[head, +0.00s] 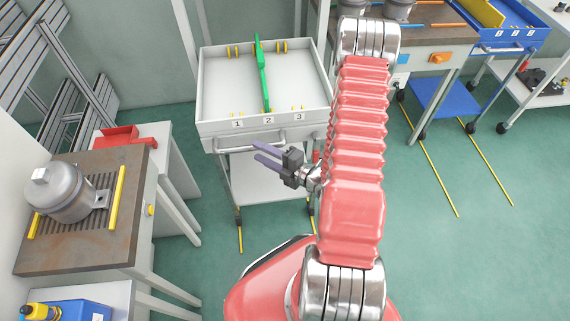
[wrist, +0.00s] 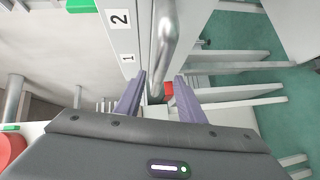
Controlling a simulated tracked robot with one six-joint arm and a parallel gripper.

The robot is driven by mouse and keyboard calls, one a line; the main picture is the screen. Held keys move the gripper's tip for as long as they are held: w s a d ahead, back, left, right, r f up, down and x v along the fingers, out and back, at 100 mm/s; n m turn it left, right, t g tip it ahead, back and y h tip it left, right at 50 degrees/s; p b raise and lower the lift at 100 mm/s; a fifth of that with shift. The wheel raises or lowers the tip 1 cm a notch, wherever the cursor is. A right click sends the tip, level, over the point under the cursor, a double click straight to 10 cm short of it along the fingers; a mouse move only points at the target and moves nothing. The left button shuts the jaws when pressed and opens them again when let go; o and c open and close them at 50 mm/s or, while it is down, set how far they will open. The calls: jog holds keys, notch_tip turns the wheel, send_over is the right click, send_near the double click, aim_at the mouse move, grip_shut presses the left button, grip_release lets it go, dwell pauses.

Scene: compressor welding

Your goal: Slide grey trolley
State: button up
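The grey trolley (head: 220,127) stands in the middle of the head view, its top tray marked 1, 2 and 3. Its metal front handle (head: 250,141) faces me. My gripper (head: 256,152) is at this handle, with its two purple fingers apart and pointing left. In the wrist view the handle (wrist: 165,45) runs down toward the space between my open fingers (wrist: 158,82), with gaps visible at the sides. I cannot tell whether either finger touches it. The trolley's tray wall (wrist: 117,30) shows beside it.
A green divider (head: 262,75) stands in the trolley tray. A brown-topped bench (head: 95,235) with a metal compressor (head: 62,192) is at left. A blue trolley (head: 440,98) and another bench stand at right. Yellow floor lines (head: 436,175) mark bays; green floor is clear at front right.

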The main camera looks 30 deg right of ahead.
jog(key=v, duration=0.9)
jog(key=shift+s, duration=0.25)
jog(key=shift+d, duration=0.1)
dwell(0.4)
